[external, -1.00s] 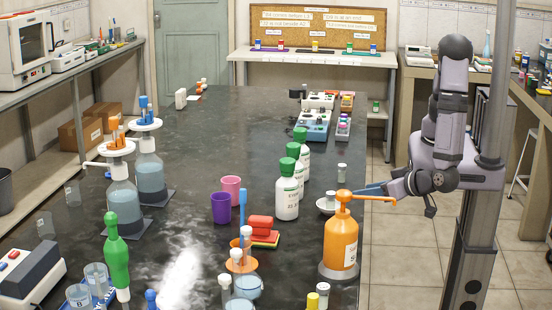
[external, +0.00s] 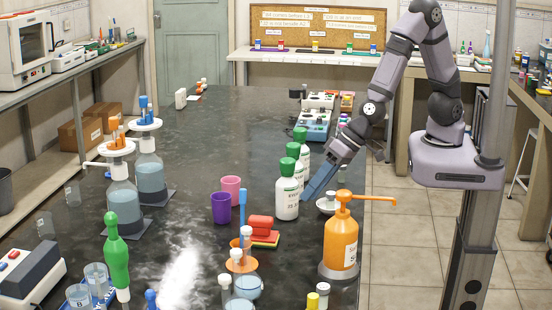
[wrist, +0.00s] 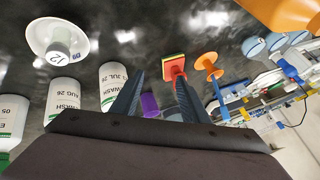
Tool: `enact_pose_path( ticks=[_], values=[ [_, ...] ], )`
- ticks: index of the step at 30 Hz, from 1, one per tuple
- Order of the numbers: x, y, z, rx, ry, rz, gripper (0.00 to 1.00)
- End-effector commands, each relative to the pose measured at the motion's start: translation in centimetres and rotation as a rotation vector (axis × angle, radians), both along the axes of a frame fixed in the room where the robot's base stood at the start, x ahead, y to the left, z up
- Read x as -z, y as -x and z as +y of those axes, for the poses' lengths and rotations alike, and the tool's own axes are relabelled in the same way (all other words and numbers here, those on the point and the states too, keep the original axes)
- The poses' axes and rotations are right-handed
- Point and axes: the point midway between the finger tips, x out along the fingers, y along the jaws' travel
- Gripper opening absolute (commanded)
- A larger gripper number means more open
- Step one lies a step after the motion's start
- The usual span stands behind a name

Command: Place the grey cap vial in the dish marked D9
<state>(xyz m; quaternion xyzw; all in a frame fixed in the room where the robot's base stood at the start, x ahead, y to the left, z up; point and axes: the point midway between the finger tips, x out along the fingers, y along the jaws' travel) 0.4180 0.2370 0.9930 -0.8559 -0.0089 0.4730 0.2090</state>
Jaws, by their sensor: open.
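A small vial with a pale grey cap (external: 330,196) stands in a round white dish (external: 318,207) at the bench's right edge, behind the orange pump bottle. In the wrist view, the vial (wrist: 58,50) is inside the dish (wrist: 39,37), at the upper left. The dish's small dark mark looks like D9, but is hard to read. My gripper (external: 308,193) is beside the white bottles, left of the dish. Its two blue fingers are apart and empty in the wrist view (wrist: 155,88).
White green-capped bottles (external: 287,190) stand in a row close to my gripper. An orange pump bottle (external: 341,240) stands in front of the dish. Purple (external: 221,208) and pink (external: 231,187) cups and a red block (external: 261,222) are to the left.

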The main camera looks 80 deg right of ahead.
Motion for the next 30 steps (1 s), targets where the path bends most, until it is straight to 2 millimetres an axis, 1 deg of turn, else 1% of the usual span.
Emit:
enact_pose_path(
  ticks=[1,2,5,6,8,9,12,15,18,21,24,30],
  values=[
    [-0.6,-0.1,-1.7,-0.033,-0.006,0.030,0.41],
    [-0.8,0.2,-2.6,-0.065,-0.004,0.055,0.41],
    [-1.1,2.0,-6.3,-0.156,0.031,0.143,0.41],
    [-1.2,2.9,-8.0,-0.186,0.053,0.182,0.41],
    [-1.2,4.5,-10.8,-0.223,0.092,0.242,0.41],
    [-1.2,5.7,-12.6,-0.240,0.120,0.283,0.41],
    [-1.3,8.6,-16.9,-0.269,0.191,0.382,0.41],
    [-1.4,11.0,-20.3,-0.280,0.249,0.462,0.41],
    [-1.6,12.7,-22.5,-0.283,0.290,0.519,0.41],
    [-1.8,13.6,-23.6,-0.284,0.310,0.547,0.41],
    [-1.8,13.8,-23.9,-0.286,0.317,0.556,0.41],
    [-1.8,13.8,-23.8,-0.287,0.316,0.555,0.41]
  ],
)
